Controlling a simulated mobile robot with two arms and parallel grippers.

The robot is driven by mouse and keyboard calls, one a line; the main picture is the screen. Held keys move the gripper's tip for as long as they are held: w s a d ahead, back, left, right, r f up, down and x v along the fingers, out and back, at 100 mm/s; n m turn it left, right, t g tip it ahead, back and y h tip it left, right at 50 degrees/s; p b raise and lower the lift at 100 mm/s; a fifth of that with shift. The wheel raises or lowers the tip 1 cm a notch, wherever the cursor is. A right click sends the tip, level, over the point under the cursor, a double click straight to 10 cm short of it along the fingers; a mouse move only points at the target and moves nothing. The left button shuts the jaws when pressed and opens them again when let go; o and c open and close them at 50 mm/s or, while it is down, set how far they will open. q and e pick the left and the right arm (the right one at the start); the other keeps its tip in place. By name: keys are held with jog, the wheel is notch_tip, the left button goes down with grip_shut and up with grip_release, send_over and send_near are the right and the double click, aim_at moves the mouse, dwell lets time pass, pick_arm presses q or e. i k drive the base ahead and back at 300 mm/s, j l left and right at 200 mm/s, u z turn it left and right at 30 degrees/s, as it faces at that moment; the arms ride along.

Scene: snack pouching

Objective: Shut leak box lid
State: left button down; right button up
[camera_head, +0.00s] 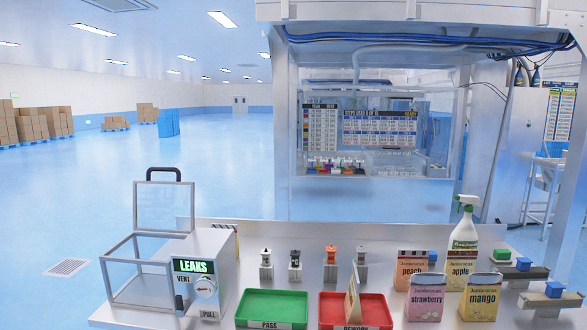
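The leak box (190,255) stands at the left end of the table, with a green LEAKS sign, a VENT label, a round dial and a PULL label on its front right. Its clear-walled chamber (137,285) is at the left of the box. The lid (165,208) is a clear framed panel that stands raised and upright at the back of the chamber, so the box is open. A black handle (163,173) sits on the lid's top edge. I see nothing inside the chamber. Neither of my grippers is in view.
A green PASS tray (271,297) lies right of the box. A red REWORK tray (372,311) holds an upright pouch (353,297). Several small fixtures stand behind the trays. Fruit cartons, including strawberry (427,298) and mango (480,298), and a spray bottle (464,235) stand at the right.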

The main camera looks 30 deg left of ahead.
aim_at(148, 181)
jog(key=j+z, duration=0.8)
jog(key=k+j+z, duration=0.1)
jog(key=j+z, duration=0.3)
jog(key=k+j+z, duration=0.15)
jog(key=j+z, duration=0.2)
jog(key=k+j, duration=0.25)
jog(key=j, duration=0.2)
jog(key=k+j, duration=0.2)
jog(key=j, duration=0.25)
jog(key=k+j, duration=0.25)
jog(key=j, duration=0.2)
jog(key=k+j, duration=0.2)
jog(key=j, duration=0.25)
jog(key=k+j, duration=0.25)
jog(key=j, duration=0.2)
jog(key=k+j, duration=0.2)
jog(key=j, duration=0.25)
jog(key=k+j, duration=0.25)
jog(key=j, duration=0.2)
jog(key=k+j, duration=0.2)
jog(key=j, duration=0.25)
